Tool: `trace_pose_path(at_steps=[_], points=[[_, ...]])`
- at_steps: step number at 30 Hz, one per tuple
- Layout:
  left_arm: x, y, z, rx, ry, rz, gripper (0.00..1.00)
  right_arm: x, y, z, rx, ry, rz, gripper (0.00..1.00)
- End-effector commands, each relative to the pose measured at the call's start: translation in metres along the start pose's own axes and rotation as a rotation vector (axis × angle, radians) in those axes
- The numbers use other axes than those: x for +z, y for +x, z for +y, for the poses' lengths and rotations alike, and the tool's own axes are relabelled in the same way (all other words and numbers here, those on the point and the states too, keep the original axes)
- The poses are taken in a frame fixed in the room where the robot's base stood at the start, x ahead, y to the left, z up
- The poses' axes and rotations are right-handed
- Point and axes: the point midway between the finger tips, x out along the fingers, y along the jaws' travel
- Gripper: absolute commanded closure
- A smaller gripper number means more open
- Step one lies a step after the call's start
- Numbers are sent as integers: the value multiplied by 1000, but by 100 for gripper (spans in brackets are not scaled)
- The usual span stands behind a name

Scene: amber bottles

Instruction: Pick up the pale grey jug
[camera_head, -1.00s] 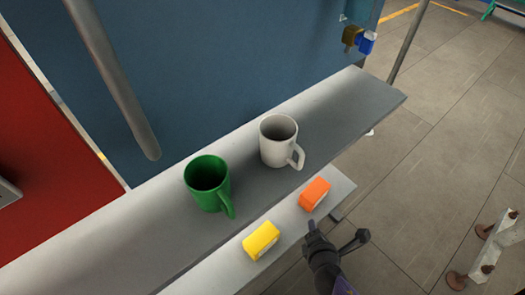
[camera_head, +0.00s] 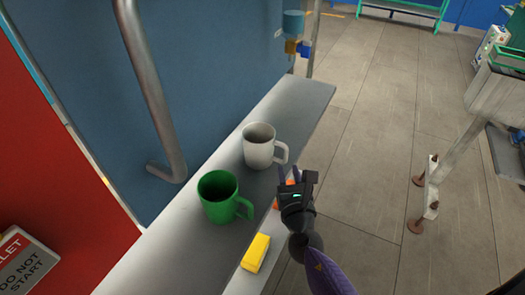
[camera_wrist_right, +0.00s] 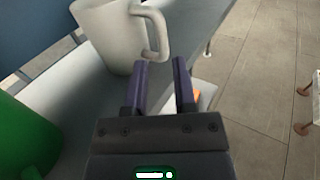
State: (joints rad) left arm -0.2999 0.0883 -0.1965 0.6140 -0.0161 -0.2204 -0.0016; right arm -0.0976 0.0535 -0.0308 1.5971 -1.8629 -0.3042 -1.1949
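The pale grey jug (camera_head: 258,150) stands upright on the grey shelf (camera_head: 300,105), its handle (camera_head: 281,153) turned to the right. In the right wrist view the jug (camera_wrist_right: 103,40) is just ahead and to the left, its handle (camera_wrist_right: 158,30) above the fingertips. My right gripper (camera_head: 288,173) is beside the handle, on the jug's right side. In the wrist view its two purple fingers (camera_wrist_right: 163,72) are apart, with nothing held between them. I cannot tell whether a finger touches the handle. My left gripper is not in view.
A green mug (camera_head: 217,197) stands left of the jug on the same shelf. A yellow block (camera_head: 255,254) and a mostly hidden orange block (camera_head: 277,203) sit on a lower ledge. A blue panel (camera_head: 200,80) rises behind. Open floor (camera_head: 370,130) lies right.

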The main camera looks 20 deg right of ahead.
Motion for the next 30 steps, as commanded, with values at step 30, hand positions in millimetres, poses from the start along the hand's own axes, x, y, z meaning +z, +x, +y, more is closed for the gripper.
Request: trace_pose_path(at_steps=[30], points=[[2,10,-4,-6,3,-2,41,-3,56,-2,0,4,2,100]])
